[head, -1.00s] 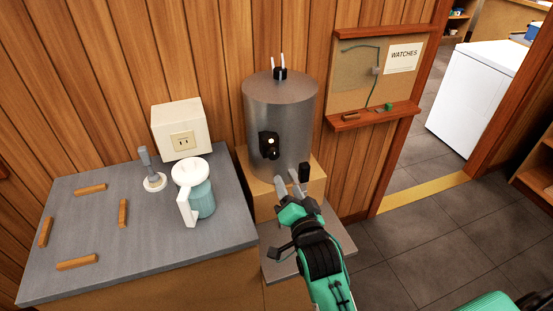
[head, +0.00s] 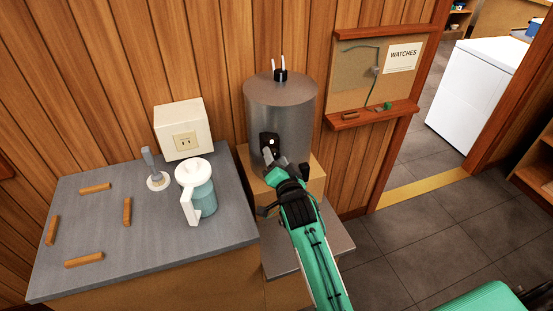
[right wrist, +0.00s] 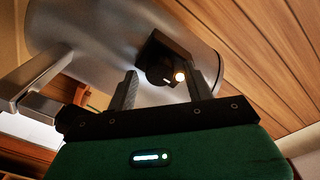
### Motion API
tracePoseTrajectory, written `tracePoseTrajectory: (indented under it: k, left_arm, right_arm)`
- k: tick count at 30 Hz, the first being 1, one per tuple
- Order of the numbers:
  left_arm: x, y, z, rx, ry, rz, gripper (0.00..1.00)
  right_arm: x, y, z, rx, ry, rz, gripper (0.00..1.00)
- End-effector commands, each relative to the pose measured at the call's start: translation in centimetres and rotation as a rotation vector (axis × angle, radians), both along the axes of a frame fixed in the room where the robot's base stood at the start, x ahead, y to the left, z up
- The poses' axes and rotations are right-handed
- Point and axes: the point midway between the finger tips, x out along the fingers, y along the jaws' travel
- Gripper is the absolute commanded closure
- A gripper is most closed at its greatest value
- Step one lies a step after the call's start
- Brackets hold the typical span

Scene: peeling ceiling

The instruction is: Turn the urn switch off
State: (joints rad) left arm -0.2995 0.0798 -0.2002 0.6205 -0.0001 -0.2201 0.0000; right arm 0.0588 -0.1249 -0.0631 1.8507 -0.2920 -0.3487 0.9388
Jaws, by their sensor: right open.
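The urn (head: 290,105) is a grey metal cylinder on a wooden stand against the wall. Its black switch box (head: 268,139) is on its front, partly hidden in the head view by my right gripper (head: 268,158). In the right wrist view, the switch box (right wrist: 168,50) has a dark round knob (right wrist: 157,76) and a glowing warm light (right wrist: 180,77). My right gripper (right wrist: 162,86) is open, its fingers apart and empty, with the knob and light showing between their tips. I cannot tell whether they touch the box. My left gripper is not in view.
A grey counter (head: 130,240) at left holds a teal-and-white jug (head: 200,190), a white outlet box (head: 183,128), a grey-handled tool (head: 150,165) and several wooden bars. A corkboard (head: 350,75) with a ledge hangs right of the urn.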

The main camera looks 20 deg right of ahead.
Motion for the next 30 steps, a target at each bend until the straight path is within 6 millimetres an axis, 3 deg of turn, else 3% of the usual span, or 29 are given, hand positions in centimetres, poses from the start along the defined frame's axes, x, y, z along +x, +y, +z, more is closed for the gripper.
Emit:
tracePoseTrajectory:
  k: [3, 9, 20, 30]
  left_arm:
    - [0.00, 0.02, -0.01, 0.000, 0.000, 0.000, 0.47]
    - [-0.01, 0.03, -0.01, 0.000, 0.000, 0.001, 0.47]
    - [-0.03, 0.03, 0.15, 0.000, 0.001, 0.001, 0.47]
    - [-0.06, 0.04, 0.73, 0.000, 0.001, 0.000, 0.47]
  right_arm:
    - [-0.02, -0.01, -0.01, 0.000, 0.000, 0.000, 0.52]
    - [-0.03, 0.00, -0.01, 0.000, 0.000, 0.000, 0.91]
    - [-0.03, 0.00, 0.01, -0.047, -0.001, 0.000, 0.93]
    - [-0.01, 0.01, 0.03, -0.280, -0.009, 0.000, 0.93]
